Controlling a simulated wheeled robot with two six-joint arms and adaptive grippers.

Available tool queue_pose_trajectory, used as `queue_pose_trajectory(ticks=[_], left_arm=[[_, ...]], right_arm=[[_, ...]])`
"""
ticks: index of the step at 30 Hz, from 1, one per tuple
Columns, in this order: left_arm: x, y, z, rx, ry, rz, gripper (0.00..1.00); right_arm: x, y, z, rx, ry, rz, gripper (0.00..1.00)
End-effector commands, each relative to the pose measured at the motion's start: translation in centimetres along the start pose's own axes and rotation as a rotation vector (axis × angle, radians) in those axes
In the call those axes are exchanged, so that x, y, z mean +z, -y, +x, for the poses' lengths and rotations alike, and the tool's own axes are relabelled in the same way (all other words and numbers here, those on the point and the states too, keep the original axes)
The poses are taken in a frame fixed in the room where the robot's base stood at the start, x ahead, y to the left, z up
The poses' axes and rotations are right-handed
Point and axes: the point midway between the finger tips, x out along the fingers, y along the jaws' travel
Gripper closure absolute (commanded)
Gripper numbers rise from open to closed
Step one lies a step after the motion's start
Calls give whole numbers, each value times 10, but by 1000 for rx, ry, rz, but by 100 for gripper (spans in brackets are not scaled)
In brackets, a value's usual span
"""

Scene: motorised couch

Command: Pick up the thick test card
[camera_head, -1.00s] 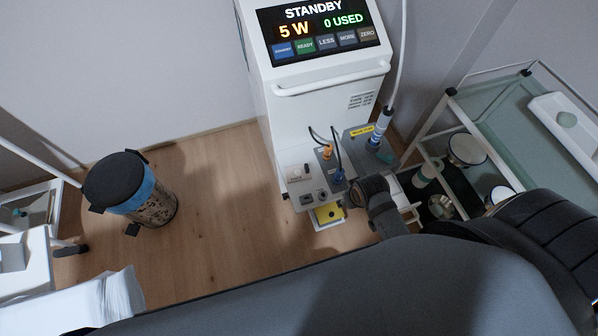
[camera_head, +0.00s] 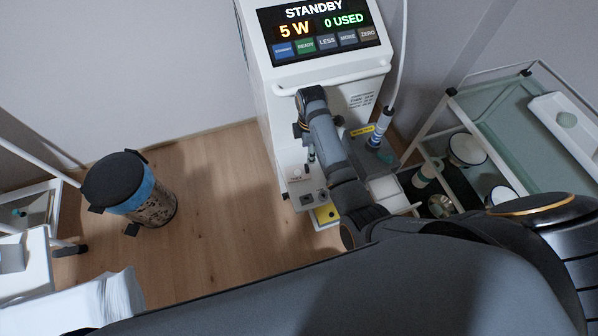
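I cannot identify the thick test card with certainty in the head view. A small pale labelled piece (camera_head: 296,174) lies on the ledge of the white machine, but I cannot tell if it is a card. A pale flat piece (camera_head: 384,190) shows just right of my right arm. My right arm comes in from the right and bends up in front of the machine's ledge. Its wrist is near the machine's front handle. The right gripper's fingers are hidden behind the arm or out of sight. My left gripper is not in view.
The white machine (camera_head: 268,110) shows STANDBY, 5 W and 0 USED. A yellow piece (camera_head: 325,215) sits low at its base. A glass-topped trolley (camera_head: 500,115) stands right, a blue-banded bin (camera_head: 140,195) left. Floor between bin and machine is clear.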

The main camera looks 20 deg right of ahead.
Motion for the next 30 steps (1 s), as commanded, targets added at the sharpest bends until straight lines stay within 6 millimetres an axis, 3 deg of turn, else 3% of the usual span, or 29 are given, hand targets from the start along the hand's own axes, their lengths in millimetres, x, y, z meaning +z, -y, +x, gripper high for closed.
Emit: queue_pose_trajectory(ticks=[4, 12, 19, 25, 30], left_arm=[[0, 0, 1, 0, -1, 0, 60], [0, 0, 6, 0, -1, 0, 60], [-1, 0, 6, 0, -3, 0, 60], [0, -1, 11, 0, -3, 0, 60], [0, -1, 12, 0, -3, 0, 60]], right_arm=[[-1, 0, 5, -6, 0, -16, 47], [-1, 0, 48, -5, -1, -14, 47], [0, 0, 58, -4, 0, -12, 47], [5, -2, 92, -5, 1, -11, 47], [4, -1, 105, -2, 0, -11, 47]])
